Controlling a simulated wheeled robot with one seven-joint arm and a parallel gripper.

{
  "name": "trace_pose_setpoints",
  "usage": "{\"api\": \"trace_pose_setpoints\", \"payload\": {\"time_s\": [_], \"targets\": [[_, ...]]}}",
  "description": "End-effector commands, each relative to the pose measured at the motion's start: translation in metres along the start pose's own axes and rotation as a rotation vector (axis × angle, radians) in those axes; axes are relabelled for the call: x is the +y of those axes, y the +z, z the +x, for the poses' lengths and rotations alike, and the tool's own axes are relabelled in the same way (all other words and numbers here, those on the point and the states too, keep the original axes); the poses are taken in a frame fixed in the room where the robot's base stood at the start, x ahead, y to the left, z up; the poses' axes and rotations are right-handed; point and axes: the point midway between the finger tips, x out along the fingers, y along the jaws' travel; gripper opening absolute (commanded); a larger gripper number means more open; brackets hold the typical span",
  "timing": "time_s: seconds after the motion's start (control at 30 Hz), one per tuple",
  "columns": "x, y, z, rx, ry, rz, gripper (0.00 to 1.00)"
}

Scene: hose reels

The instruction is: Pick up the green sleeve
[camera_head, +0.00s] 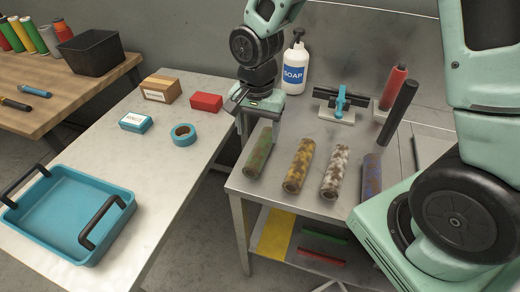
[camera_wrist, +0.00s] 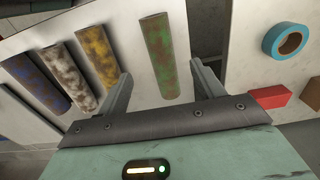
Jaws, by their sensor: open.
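The green sleeve (camera_head: 258,152) is a worn, brown-stained green tube lying on the metal table, leftmost of a row of sleeves. In the wrist view the green sleeve (camera_wrist: 160,55) appears between and beyond my two fingers. My gripper (camera_head: 241,118) is over the table's left edge, just behind and left of the sleeve in the head view. In the wrist view my gripper (camera_wrist: 165,82) is open, with nothing held. I cannot tell how high the fingers are above the sleeve.
A yellow sleeve (camera_head: 299,166), a white sleeve (camera_head: 335,172) and a blue sleeve (camera_head: 371,178) lie to the right. A soap bottle (camera_head: 294,68) and a blue clamp (camera_head: 341,100) stand behind. Blue tape (camera_head: 183,135) and a blue tray (camera_head: 68,216) are on the left table, across a gap.

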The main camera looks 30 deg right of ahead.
Motion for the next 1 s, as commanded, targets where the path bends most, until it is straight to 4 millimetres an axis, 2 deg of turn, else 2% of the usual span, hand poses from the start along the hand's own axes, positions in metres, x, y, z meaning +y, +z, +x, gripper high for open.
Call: {"api": "trace_pose_setpoints", "payload": {"time_s": [0.1, 0.37, 0.7, 1.0], "targets": [[0.001, 0.0, 0.02, -0.002, 0.004, -0.001, 0.67], [0.0, 0.0, 0.036, 0.0, 0.001, -0.001, 0.67], [-0.001, -0.002, 0.078, -0.001, 0.002, -0.001, 0.67], [-0.002, -0.002, 0.084, 0.001, -0.001, -0.002, 0.67]]}}
